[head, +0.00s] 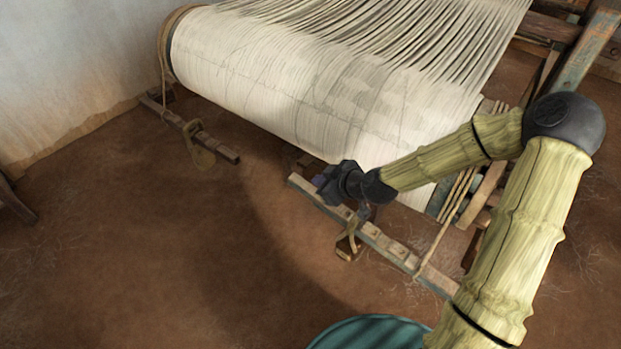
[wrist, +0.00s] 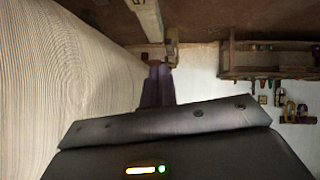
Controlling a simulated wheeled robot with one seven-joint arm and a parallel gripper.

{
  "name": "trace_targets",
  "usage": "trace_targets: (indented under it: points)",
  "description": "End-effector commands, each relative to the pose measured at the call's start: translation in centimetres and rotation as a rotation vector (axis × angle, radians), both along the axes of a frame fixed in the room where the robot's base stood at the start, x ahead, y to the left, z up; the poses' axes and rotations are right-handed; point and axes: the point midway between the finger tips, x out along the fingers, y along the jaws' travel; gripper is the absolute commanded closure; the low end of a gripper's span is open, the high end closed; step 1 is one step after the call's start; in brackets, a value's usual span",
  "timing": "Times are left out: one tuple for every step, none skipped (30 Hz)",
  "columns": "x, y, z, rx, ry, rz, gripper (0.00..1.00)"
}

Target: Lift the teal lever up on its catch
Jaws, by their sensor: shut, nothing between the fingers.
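A long worn wooden lever with greyish-teal sides (head: 385,244) slants low beside the cloth roll, from below my gripper toward the lower right. A brass weight (head: 346,247) hangs from it and a rope loops around its right part. My gripper (head: 322,183) is just above the lever's left end in the head view; I cannot tell whether they touch. In the wrist view the dark fingers (wrist: 157,86) are together with nothing between them. I cannot make out the catch clearly.
The wide white warp roll (head: 300,95) lies right behind my gripper and fills the left of the wrist view. Another wooden lever (head: 222,151) with a brass weight (head: 201,156) is at the left. A teal round object (head: 365,333) stands at the bottom. The brown floor between is clear.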

Motion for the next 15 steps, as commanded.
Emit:
trace_targets:
  points:
    - [-0.31,-0.55,0.54,-0.001,-0.002,-0.002,1.0]
    - [-0.48,-0.77,0.73,-0.001,-0.001,-0.004,1.0]
    - [-0.71,-0.99,0.92,-0.001,-0.001,-0.004,1.0]
    - [-0.84,-1.08,1.02,-0.001,-0.001,-0.003,1.0]
    - [-0.93,-1.14,1.09,-0.001,0.0,-0.002,1.0]
    - [-1.0,-1.21,1.16,0.0,-0.001,-0.002,1.0]
    - [-1.03,-1.22,1.19,0.0,-0.001,-0.002,1.0]
    - [-1.05,-1.22,1.19,0.0,0.0,-0.001,1.0]
    - [-1.05,-1.22,1.19,0.0,0.0,-0.001,1.0]
    - [-1.04,-1.21,1.18,0.0,0.0,-0.001,1.0]
    - [-1.04,-1.19,1.17,0.0,0.0,-0.001,1.0]
    - [-1.04,-1.18,1.17,0.0,-0.001,-0.001,1.0]
    - [-1.04,-1.17,1.17,0.0,-0.001,-0.001,1.0]
    - [-1.05,-1.16,1.17,0.0,-0.001,-0.001,1.0]
    - [-1.04,-1.15,1.17,0.0,0.0,0.0,1.0]
